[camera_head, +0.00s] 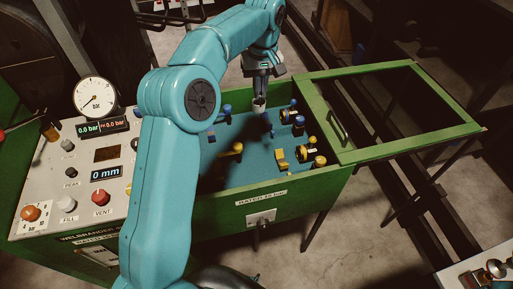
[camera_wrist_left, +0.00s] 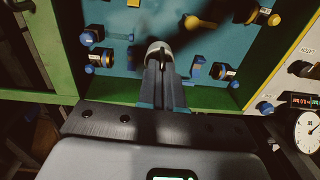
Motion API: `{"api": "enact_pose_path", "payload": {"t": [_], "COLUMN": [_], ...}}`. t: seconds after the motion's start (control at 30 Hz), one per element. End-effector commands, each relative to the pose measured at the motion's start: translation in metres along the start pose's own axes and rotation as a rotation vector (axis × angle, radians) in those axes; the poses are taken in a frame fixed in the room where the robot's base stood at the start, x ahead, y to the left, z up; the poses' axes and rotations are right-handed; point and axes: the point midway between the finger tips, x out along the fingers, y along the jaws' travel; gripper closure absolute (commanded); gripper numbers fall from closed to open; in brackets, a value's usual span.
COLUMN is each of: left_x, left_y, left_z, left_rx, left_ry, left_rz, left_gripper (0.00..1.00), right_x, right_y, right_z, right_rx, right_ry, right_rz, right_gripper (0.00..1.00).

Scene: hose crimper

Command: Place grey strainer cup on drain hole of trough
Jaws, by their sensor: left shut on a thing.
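My left gripper (camera_head: 261,86) is over the trough and shut on a small pale grey piece, which looks like the strainer cup (camera_head: 259,103). In the left wrist view the cup (camera_wrist_left: 157,48) shows at the tips of the gripper (camera_wrist_left: 162,72), above the trough's blue floor. The trough (camera_head: 215,203) has green walls and a blue floor with several blue and yellow fittings on it. I cannot clearly make out the drain hole. The cup appears held above the floor, though the gap is hard to judge. My right gripper is not in view.
A green hinged frame (camera_head: 405,159) stands open to the right of the trough. A control panel (camera_head: 40,190) with a pressure gauge (camera_head: 95,97) is at the left. Yellow-capped fittings (camera_head: 318,160) stand near the trough's right side. Bare blue floor lies between the fittings.

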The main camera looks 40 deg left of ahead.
Motion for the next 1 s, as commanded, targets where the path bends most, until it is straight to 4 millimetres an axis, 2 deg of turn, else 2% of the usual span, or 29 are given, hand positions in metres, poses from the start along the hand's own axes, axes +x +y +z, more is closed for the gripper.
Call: {"api": "enact_pose_path", "payload": {"t": [0.1,0.23,0.43,0.6,0.7,1.0], "left_x": [0.006,0.019,0.073,0.12,0.142,0.179], "left_y": [0.004,0.006,0.007,0.008,0.009,0.009], "left_z": [-0.017,-0.023,-0.022,-0.022,-0.022,-0.022], "left_rx": [-0.022,-0.029,-0.028,-0.03,-0.031,-0.033], "left_ry": [0.002,0.002,-0.002,0.0,0.001,0.001], "left_rz": [0.015,0.021,0.018,0.019,0.021,0.02], "left_gripper": [1.0,1.0,1.0,1.0,1.0,1.0], "right_x": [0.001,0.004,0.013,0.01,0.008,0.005], "right_y": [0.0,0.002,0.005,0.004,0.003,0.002], "right_z": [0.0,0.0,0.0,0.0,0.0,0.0], "right_rx": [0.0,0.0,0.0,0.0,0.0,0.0], "right_ry": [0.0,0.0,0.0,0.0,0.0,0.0], "right_rz": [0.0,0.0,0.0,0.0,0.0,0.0], "right_gripper": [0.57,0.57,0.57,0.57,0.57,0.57]}}
